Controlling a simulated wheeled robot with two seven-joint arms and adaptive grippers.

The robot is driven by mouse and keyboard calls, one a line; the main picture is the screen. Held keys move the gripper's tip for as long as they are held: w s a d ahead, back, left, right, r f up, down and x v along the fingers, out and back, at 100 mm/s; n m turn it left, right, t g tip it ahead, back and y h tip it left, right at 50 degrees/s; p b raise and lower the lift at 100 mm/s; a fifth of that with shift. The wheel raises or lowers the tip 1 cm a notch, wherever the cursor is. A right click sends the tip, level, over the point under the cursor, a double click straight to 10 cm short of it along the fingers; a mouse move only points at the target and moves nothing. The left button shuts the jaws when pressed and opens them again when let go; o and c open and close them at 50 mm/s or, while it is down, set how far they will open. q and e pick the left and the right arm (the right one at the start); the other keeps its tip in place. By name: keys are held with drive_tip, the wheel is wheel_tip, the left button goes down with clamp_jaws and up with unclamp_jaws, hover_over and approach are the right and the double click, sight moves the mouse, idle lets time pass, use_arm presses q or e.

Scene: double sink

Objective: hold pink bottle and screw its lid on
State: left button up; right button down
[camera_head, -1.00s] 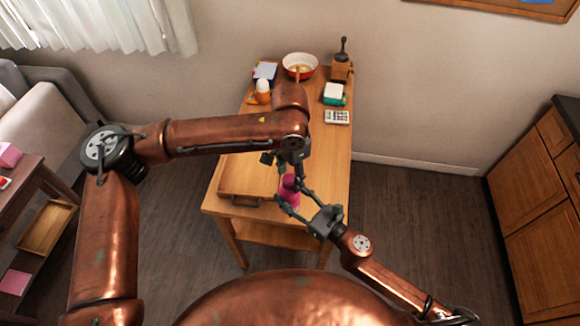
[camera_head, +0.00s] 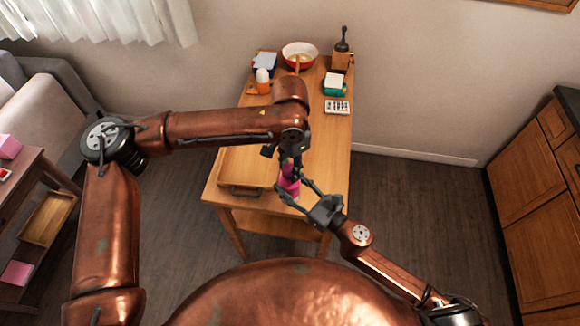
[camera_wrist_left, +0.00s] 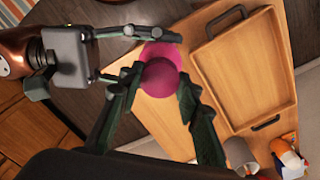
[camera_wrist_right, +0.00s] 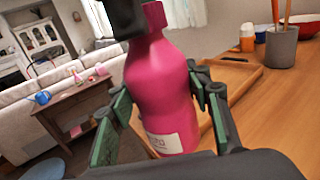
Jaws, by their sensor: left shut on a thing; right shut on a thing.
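The pink bottle (camera_head: 290,187) stands upright at the near edge of the wooden table, and it fills the middle of the right wrist view (camera_wrist_right: 163,90). My right gripper (camera_head: 297,195) is shut around its body from the near right side. The pink lid (camera_wrist_left: 160,73) is at the bottle's top, seen from above in the left wrist view. My left gripper (camera_head: 289,165) reaches down from above and is shut on the lid. In the right wrist view the lid (camera_wrist_right: 154,16) meets the neck, partly hidden by the left gripper. I cannot tell how tight it sits.
A wooden tray (camera_wrist_left: 283,62) lies on the table beside the bottle. A grey cup with utensils (camera_wrist_right: 282,48) stands behind it.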

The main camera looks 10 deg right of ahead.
use_arm(q)
drive_tip(key=shift+c, duration=0.8)
drive_tip(key=shift+m, duration=0.9)
drive_tip(key=o, duration=1.3)
drive_tip(key=shift+r, duration=2.3)
drive_tip(key=shift+w+r+n, duration=0.1)
drive_tip(key=shift+r+n, duration=0.5)
drive_tip(key=shift+r, duration=0.7)
drive_tip(key=shift+c, duration=0.5)
drive_tip(key=shift+r+n, duration=0.3)
drive_tip(key=shift+r, duration=0.15)
